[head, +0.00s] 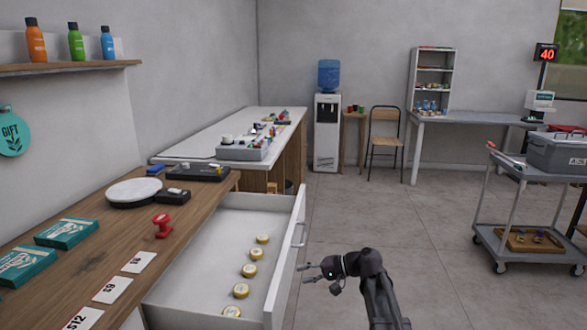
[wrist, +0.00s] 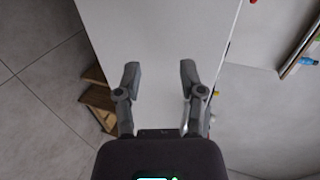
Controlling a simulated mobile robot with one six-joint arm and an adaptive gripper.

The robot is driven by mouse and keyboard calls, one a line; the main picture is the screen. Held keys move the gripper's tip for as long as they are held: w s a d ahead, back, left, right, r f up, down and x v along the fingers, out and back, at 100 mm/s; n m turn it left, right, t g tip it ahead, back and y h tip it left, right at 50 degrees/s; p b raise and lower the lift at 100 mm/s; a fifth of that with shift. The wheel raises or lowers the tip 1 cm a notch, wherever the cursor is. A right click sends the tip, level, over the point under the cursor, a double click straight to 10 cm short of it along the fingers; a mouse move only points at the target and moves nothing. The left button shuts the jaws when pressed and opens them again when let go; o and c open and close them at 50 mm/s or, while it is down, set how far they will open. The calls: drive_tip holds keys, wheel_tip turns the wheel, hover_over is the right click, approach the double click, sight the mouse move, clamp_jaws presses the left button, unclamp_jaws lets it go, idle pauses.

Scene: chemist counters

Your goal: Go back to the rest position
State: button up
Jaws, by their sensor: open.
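My gripper (head: 307,272) is at the lower middle of the head view, just right of the open drawer's front and apart from its handle. In the wrist view, the two fingers of my gripper (wrist: 160,72) are spread apart with nothing between them. A white flat surface (wrist: 160,35) lies beyond them. The open white drawer (head: 285,235) holds a row of several round yellow-rimmed tins (head: 250,270).
The wooden counter (head: 190,212) on the left carries a red stamp (head: 162,226), teal boxes (head: 66,232) and numbered cards. A grey trolley (head: 500,240) stands at the right. A chair (head: 385,140) is at the back. The tiled floor (head: 430,215) between is clear.

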drive_tip(key=s+d+f+n+g+h, duration=0.1)
drive_tip(key=s+d+f+h, duration=0.55)
drive_tip(key=s, duration=0.25)
drive_tip(key=s+d+f+g+h, duration=0.1)
drive_tip(key=s+d+f+h, duration=0.55)
drive_tip(key=s, duration=0.25)
wheel_tip(320, 180, up, 27)
drive_tip(key=p, duration=2.6)
drive_tip(key=shift+h, duration=0.4)
drive_tip(key=shift+s+d+f, duration=0.1)
drive_tip(key=shift+s, duration=0.15)
